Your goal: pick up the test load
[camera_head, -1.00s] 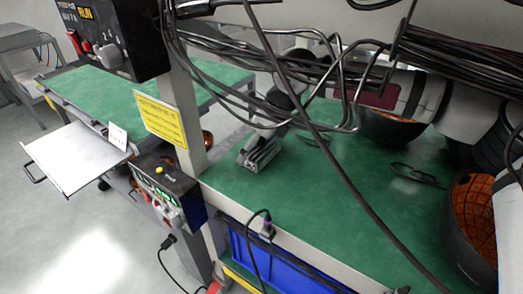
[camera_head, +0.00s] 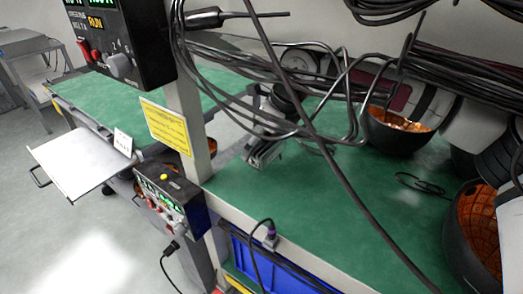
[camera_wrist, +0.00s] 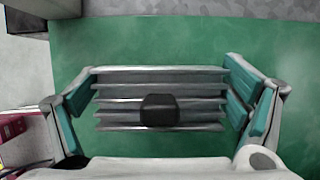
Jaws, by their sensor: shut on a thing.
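The test load, which I take to be the grey finned metal block (camera_wrist: 160,72) with a small black square part on its front, lies across the wrist view. My gripper (camera_wrist: 160,92) has its teal-padded fingers at both ends of the block and is shut on it. In the head view, the block (camera_head: 262,153) is near the left end of the green bench (camera_head: 330,205), with my gripper (camera_head: 268,143) above it, partly behind cables. I cannot tell whether the block is clear of the bench top.
Looped black cables (camera_head: 300,90) hang in front of my arm. A post with a yellow sign (camera_head: 166,126) and a control box (camera_head: 160,198) stand left of the bench. Dark bowls with orange insides (camera_head: 398,132) are at the right. The bench's middle is mostly clear.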

